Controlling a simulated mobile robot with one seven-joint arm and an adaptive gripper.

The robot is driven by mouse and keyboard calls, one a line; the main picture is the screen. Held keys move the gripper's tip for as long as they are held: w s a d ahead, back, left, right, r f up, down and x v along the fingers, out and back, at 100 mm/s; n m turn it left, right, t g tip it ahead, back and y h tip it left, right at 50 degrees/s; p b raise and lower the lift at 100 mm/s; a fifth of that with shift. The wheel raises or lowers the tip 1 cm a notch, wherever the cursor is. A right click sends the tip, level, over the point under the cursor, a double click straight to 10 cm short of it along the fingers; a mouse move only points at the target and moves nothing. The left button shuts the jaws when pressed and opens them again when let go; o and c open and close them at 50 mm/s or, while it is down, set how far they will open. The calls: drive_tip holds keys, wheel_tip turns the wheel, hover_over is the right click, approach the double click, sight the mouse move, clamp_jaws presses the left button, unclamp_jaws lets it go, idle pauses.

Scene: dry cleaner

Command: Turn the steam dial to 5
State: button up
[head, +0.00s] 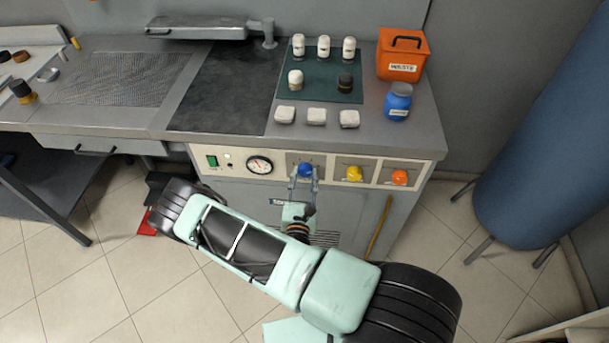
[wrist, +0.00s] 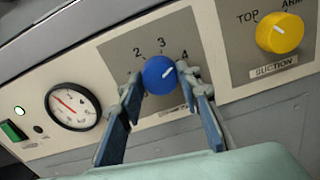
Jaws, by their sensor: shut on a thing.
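The steam dial (wrist: 157,78) is a round blue knob on a grey plate, with a white pointer mark aimed to the upper right, roughly toward the 4. The numbers 2, 3 and 4 show around it; a 5 is not visible, and my right finger covers that side. The label under the dial is partly hidden. My gripper (wrist: 164,80) is shut on the dial, one finger at each side. In the head view the blue dial (head: 305,170) is on the machine's front panel, with my gripper (head: 304,174) reaching up to it from below.
A yellow suction knob (wrist: 280,33) is right of the dial, with an orange knob (head: 399,177) farther right. A pressure gauge (head: 260,165) and green switch (head: 212,161) are left. Bottles, white blocks (head: 316,116) and an orange waste box (head: 402,58) stand on the counter above.

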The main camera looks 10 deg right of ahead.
drive_tip(key=m+p, duration=0.1)
drive_tip(key=m, duration=0.5)
drive_tip(key=shift+m, duration=0.3)
drive_tip(key=m+p, duration=0.1)
drive_tip(key=m, duration=0.5)
idle(0.4)
drive_tip(key=o, duration=1.2)
drive_tip(key=v, duration=1.2)
drive_tip(key=shift+r, duration=0.1)
